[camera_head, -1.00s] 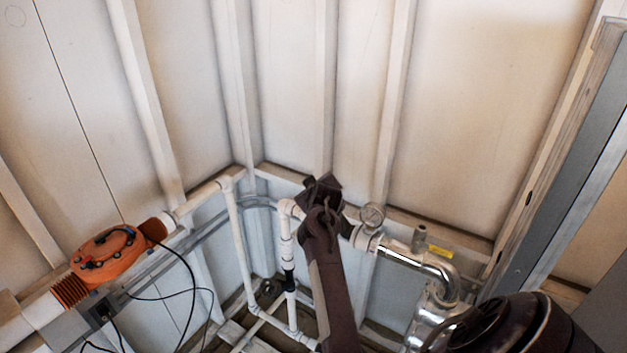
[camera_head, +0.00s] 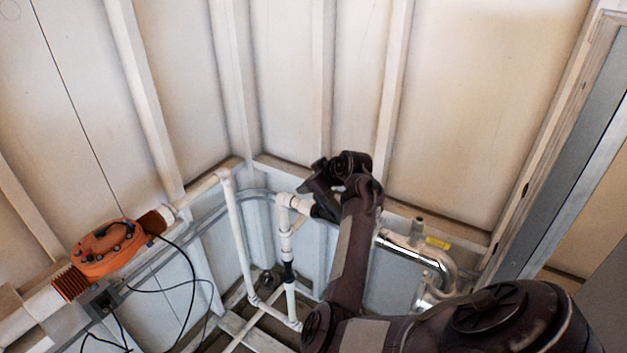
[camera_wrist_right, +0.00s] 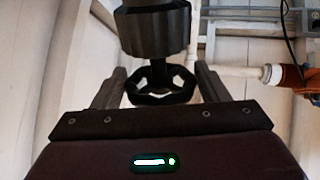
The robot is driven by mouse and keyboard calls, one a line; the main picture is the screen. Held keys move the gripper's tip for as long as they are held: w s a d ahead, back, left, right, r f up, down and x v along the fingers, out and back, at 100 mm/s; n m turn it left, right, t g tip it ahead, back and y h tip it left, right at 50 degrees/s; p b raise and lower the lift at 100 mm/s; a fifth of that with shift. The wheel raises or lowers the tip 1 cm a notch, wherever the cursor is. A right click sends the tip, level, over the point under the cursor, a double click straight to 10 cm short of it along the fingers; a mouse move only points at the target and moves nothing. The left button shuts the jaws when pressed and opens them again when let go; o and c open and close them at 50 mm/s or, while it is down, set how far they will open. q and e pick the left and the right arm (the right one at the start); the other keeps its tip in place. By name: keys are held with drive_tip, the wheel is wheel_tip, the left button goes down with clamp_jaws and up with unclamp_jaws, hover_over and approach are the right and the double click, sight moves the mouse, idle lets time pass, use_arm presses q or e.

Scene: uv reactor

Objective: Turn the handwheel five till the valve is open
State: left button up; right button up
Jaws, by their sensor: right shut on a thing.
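The handwheel (camera_wrist_right: 160,98) is a small black spoked ring in the middle of the right wrist view, under a thick dark grey cylindrical body (camera_wrist_right: 155,30). My right gripper (camera_wrist_right: 160,75) has one finger on each side of the wheel and is shut on it. In the head view my right gripper (camera_head: 322,188) is at the white pipework in the corner; it and the forearm hide the wheel there. How far the valve is open cannot be seen. My left gripper is in neither view.
White pipes (camera_head: 286,240) run down the corner left of my right arm. An orange ribbed unit (camera_head: 105,252) with black cables is at the left. Panelled walls close the corner.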

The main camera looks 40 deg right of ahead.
drive_tip(key=shift+f, duration=0.35)
drive_tip(key=o, duration=0.6)
drive_tip(key=shift+a, duration=0.1)
drive_tip(key=shift+w, duration=0.1)
drive_tip(key=shift+d, duration=0.2)
drive_tip(key=shift+r, duration=0.1)
drive_tip(key=b+v, duration=0.3)
drive_tip(key=v, duration=0.3)
drive_tip(key=shift+s+r, duration=0.25)
drive_tip(key=shift+s, duration=0.1)
drive_tip(key=shift+s+a+r, duration=0.1)
drive_tip(key=shift+s+r, duration=0.15)
drive_tip(key=shift+s, duration=0.05)
